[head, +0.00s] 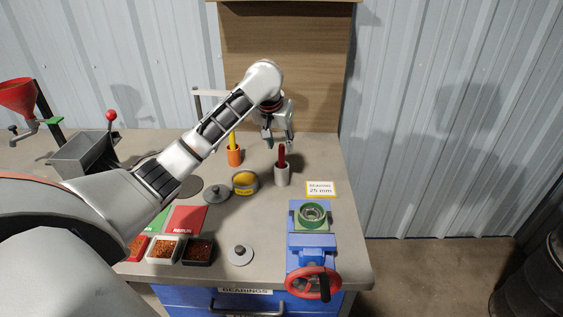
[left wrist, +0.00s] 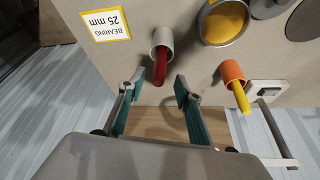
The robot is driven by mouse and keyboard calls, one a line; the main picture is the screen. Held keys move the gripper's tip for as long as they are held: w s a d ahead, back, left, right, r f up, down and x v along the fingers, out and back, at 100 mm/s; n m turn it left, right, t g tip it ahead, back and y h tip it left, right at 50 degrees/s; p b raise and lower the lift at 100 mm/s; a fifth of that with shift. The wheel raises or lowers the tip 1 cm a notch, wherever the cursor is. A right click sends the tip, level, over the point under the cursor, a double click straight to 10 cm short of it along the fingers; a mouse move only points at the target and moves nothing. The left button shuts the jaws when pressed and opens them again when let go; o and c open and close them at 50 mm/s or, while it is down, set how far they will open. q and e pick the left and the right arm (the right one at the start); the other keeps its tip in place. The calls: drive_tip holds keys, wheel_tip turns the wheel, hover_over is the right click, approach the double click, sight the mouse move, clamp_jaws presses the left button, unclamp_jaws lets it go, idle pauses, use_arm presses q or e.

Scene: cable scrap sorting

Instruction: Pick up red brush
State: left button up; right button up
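The red brush (head: 282,155) stands upright in a grey cup (head: 282,176) near the right side of the bench. In the left wrist view the red brush (left wrist: 160,68) sticks out of the grey cup (left wrist: 163,38), its lower part hidden inside. My left gripper (head: 279,146) is above and beside the red brush. In the left wrist view my left gripper (left wrist: 158,87) is open, with its fingers apart and the brush tip just ahead of the gap between them. Nothing is between the fingers. My right gripper does not show.
An orange cup (head: 234,156) with a yellow-handled tool stands left of the grey cup. A yellow tin (head: 245,183) sits in front. A blue vise (head: 311,240) with a red wheel is at the right front. A label card (head: 321,189) lies right of the grey cup.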

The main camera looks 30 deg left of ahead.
sight(281, 145)
use_arm(q)
drive_tip(key=x, duration=0.4)
drive_tip(key=shift+w, duration=0.15)
drive_tip(key=shift+r, duration=0.1)
clamp_jaws()
drive_tip(key=shift+r, duration=0.1)
